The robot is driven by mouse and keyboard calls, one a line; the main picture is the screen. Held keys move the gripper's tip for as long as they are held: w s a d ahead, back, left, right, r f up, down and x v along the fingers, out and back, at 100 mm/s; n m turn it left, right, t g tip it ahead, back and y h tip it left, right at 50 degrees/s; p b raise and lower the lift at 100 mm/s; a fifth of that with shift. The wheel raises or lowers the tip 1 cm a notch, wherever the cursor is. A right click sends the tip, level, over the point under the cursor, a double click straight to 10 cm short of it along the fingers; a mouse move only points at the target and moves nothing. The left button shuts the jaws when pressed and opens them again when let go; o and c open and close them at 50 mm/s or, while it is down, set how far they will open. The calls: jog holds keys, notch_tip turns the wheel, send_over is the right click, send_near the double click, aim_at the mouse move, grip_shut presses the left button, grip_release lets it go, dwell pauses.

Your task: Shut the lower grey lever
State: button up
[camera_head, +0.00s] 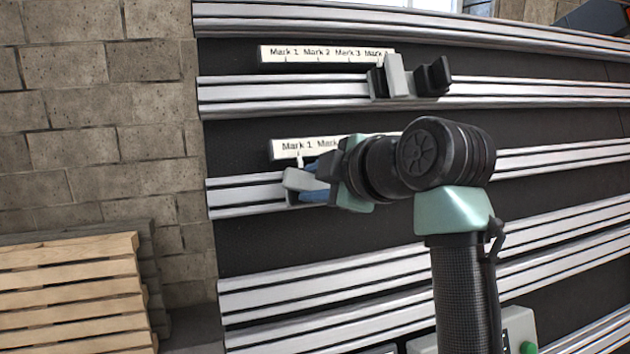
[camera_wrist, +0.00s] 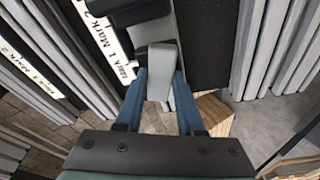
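In the wrist view the lever (camera_wrist: 162,65) lies between the two blue fingertips of my gripper (camera_wrist: 160,82). The fingers are apart and straddle it, with little gap on either side. Whether they press on the lever cannot be told. My wrist hides most of the fixture's right side.
Wooden pallets (camera_head: 70,290) are stacked at lower left by the block wall (camera_head: 100,120). A box with a green button (camera_head: 528,347) is at bottom right.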

grip_shut()
jog(key=m+t+b, duration=0.1)
jog(key=m, duration=0.3)
jog(key=shift+a+f, duration=0.1)
jog(key=m, duration=0.3)
jog(key=shift+t+h+b, duration=0.3)
jog(key=shift+b, duration=0.1)
jog(key=m+h, duration=0.1)
jog(key=m, duration=0.4)
jog(key=shift+t, duration=0.4)
jog(key=shift+m+h+p, duration=0.35)
jog(key=shift+m+h, duration=0.05)
jog(key=shift+m, duration=1.2)
